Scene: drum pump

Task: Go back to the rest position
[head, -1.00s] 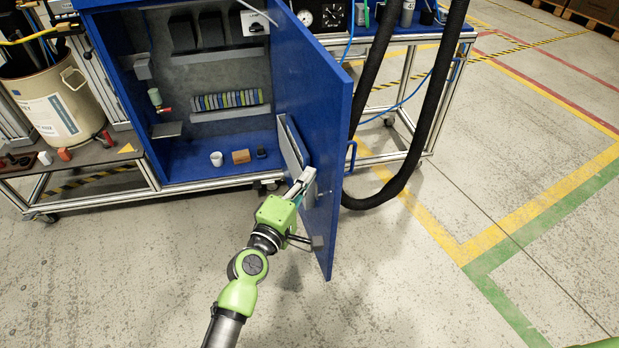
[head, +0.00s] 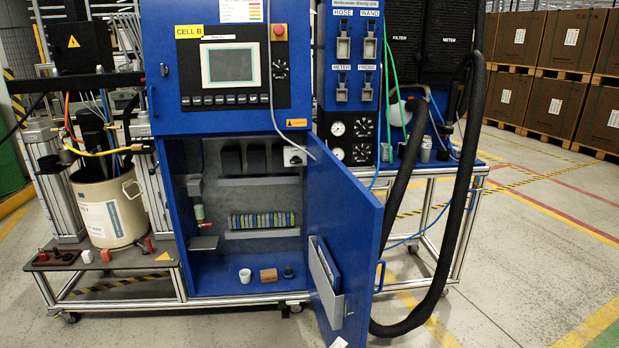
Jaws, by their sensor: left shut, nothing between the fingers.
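Only a small pale tip of my left gripper (head: 339,343) shows at the bottom edge of the head view, in front of the lower part of the open blue cabinet door (head: 345,215). The fingers are shut with nothing between them. The rest of that arm is below the picture. I cannot tell whether the tip touches the door. My right gripper is not in view.
A grey pocket (head: 326,280) is on the door. A black hose (head: 470,170) hangs at right. Free floor lies at far right.

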